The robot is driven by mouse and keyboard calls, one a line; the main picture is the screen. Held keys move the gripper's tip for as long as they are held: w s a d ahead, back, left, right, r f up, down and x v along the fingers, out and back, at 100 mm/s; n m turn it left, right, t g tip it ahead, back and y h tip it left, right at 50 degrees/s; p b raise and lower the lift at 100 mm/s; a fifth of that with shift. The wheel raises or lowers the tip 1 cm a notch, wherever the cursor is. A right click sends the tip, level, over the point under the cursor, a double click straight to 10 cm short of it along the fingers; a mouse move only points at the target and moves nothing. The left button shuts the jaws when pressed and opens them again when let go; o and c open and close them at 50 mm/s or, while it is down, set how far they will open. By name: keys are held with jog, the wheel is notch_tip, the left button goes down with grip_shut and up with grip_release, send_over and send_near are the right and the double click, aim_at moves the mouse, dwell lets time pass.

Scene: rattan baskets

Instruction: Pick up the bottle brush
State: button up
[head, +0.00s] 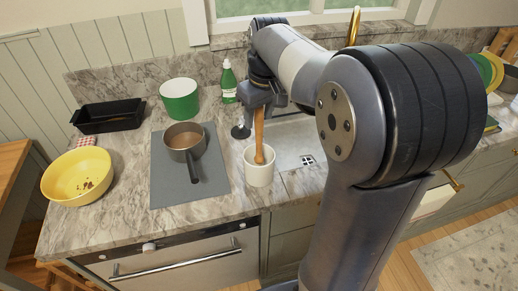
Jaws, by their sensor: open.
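A long brown wooden-looking utensil (259,135) stands nearly upright in a white cup (258,174) at the counter's front edge, in the head view. I cannot tell for sure whether it is the bottle brush, as its lower end is partly inside the cup. My gripper (262,103) is open and points down at the top of this utensil, above the cup. The utensil's upper end is hidden at the jaws, and I cannot tell whether they touch it. A small dark object (240,131) lies just left of the utensil, too small to identify.
A sink (297,145) lies right of the cup.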

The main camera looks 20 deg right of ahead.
jog(key=shift+f, duration=0.1)
jog(key=shift+c, duration=0.3)
grip_shut()
